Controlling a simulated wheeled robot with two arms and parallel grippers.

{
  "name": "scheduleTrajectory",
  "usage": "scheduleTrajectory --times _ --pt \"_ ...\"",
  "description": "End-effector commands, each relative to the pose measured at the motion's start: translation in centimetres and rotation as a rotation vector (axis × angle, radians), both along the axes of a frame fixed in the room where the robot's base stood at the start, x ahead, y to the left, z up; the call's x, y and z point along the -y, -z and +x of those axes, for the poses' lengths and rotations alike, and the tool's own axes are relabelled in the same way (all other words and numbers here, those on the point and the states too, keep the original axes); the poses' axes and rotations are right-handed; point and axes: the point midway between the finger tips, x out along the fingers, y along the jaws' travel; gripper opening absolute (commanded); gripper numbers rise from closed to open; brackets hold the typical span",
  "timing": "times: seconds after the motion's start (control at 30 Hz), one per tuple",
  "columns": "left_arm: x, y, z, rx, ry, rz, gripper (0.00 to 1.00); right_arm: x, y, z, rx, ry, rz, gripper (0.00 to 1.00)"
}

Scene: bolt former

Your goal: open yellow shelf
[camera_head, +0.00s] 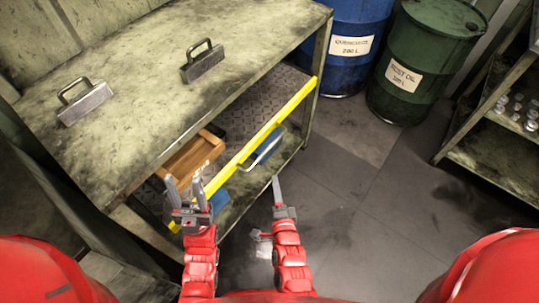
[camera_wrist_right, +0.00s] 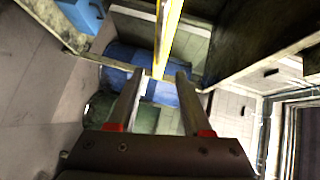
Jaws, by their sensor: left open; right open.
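The yellow shelf's front edge (camera_head: 275,123) runs diagonally under the worktop in the head view, in front of a dark patterned plate (camera_head: 240,112). Its yellow bar also shows in the right wrist view (camera_wrist_right: 168,40). My left gripper (camera_head: 184,182) is open at the near left end of the yellow edge; its fingers overlap that end in the picture, and I cannot tell whether they touch it. My right gripper (camera_head: 276,180) is open and empty, to the right of the edge and apart from it. Its fingers also show in the right wrist view (camera_wrist_right: 160,74), spread apart.
A wooden tray (camera_head: 190,160) sits on the shelf. A silver handle (camera_head: 268,147) and blue items show below the yellow edge. Two metal blocks with handles (camera_head: 86,102) (camera_head: 203,62) stand on the worktop. Blue (camera_head: 345,45) and green barrels (camera_head: 405,85) stand behind.

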Motion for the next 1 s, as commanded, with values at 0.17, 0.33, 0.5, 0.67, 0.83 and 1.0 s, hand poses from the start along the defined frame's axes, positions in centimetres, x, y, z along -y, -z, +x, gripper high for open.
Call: scheduleTrajectory --times 0.17,0.33,0.5,0.67,0.83,1.0 --pt "0.0 -0.1 0.0 0.0 0.0 0.0 0.5 -0.4 0.3 1.7 -0.009 -0.001 0.011 0.5" --pt "0.0 -0.1 0.0 0.0 0.0 0.0 0.5 -0.7 0.8 5.2 -0.007 0.0 0.009 0.5" --pt "0.0 -0.2 0.0 0.0 0.0 0.0 0.5 -1.0 1.3 8.9 -0.007 0.001 0.01 0.5" --pt "0.0 -0.1 0.0 0.0 0.0 0.0 0.5 -1.3 1.7 12.1 -0.004 0.003 0.008 0.5" --pt "0.0 0.0 0.0 0.0 0.0 0.0 0.5 -1.6 2.3 14.7 -0.008 0.0 0.008 0.5" --pt "0.0 0.1 0.0 0.0 0.0 0.0 0.5 -1.8 2.5 16.3 -0.006 0.002 0.008 0.5"
